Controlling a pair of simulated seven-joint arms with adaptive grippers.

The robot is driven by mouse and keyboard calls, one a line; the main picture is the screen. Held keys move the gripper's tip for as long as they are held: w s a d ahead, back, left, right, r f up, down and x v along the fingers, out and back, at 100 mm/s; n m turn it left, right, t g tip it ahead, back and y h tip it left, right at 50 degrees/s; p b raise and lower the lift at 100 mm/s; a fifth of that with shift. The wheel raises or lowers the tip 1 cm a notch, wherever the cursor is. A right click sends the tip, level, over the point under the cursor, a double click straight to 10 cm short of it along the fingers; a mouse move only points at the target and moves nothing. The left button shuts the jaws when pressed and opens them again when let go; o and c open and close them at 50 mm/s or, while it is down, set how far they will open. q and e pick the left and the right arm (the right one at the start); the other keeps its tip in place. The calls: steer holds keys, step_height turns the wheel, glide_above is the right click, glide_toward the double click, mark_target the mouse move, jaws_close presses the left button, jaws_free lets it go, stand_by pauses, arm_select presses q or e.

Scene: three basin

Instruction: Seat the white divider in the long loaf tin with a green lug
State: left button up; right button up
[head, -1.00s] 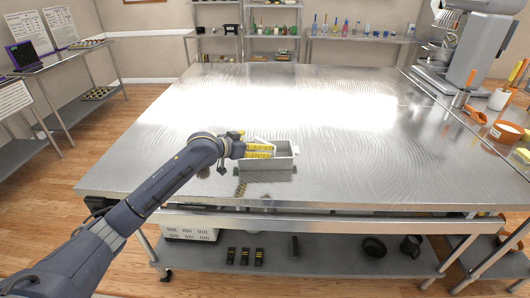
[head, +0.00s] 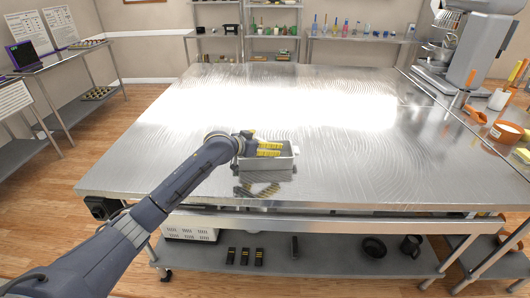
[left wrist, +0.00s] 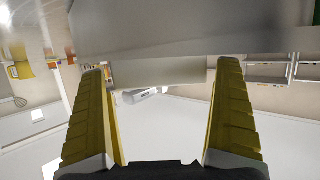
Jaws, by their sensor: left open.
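A light grey loaf tin (head: 266,164) stands on the steel table near its front edge in the head view. My left gripper (head: 269,149) reaches in from the left with its yellow-padded fingers pointing right, over the tin's opening. The fingers are apart. In the left wrist view, the open fingers (left wrist: 163,76) frame a pale grey panel; I cannot tell if it is the divider or a tin wall. I cannot make out the white divider for certain in the head view. A green lug cannot be made out on the tin. My right gripper is not in view.
The steel table (head: 370,150) is bare around and behind the tin. A mixer (head: 468,55), orange containers (head: 505,132) and utensils stand at the far right. Shelves with bottles line the back wall. The table's front edge is close to the tin.

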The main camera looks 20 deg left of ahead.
arm_select(q)
steer(key=c, duration=1.1)
steer(key=shift+r, duration=0.15)
step_height(320, 180, up, 19)
steer(key=shift+d+f+m+g+h, duration=0.1)
steer(key=shift+f+m+g+h, duration=1.75)
steer(key=shift+m, duration=0.4)
steer(key=shift+f+m+g+h, duration=1.5)
steer(key=shift+m+g, duration=0.55)
steer(key=shift+m, duration=0.2)
